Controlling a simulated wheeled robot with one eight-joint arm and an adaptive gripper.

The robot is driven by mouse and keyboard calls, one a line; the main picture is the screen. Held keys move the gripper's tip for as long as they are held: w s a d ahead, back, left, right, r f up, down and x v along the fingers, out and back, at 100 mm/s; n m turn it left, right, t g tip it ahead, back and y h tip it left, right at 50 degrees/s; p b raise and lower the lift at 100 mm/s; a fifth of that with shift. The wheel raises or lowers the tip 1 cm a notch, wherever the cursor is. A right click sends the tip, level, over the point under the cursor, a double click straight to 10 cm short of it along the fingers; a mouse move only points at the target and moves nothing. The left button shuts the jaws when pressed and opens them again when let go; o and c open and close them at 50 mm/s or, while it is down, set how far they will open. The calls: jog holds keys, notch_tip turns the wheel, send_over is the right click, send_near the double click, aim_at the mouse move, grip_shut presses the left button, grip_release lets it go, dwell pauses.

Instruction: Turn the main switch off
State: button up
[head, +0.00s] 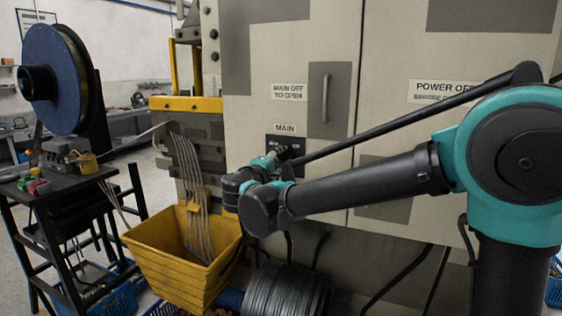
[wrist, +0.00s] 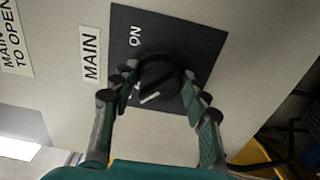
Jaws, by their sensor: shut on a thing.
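The main switch is a round black knob (wrist: 160,72) on a dark plate (wrist: 195,40). A white line on the knob points to the lower left in the wrist view, away from the "ON" mark at the top. Another mark near the left finger is mostly covered. My gripper (wrist: 162,84) is shut on the knob, one finger on each side. In the head view the dark plate (head: 272,140) sits under the "MAIN" label (head: 285,128). My gripper (head: 283,155) reaches it there and hides most of the knob.
The grey cabinet has a door handle (head: 325,98) to the right of the plate. A yellow bin (head: 175,270) stands below left, with a coil of wire (head: 287,290) beside it. A blue reel (head: 60,80) stands on a black stand at the far left.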

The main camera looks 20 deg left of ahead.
dwell(0.4)
jog(key=o, duration=1.2)
jog(key=shift+c, duration=0.2)
jog(key=s+a, duration=0.1)
jog(key=s, duration=1.1)
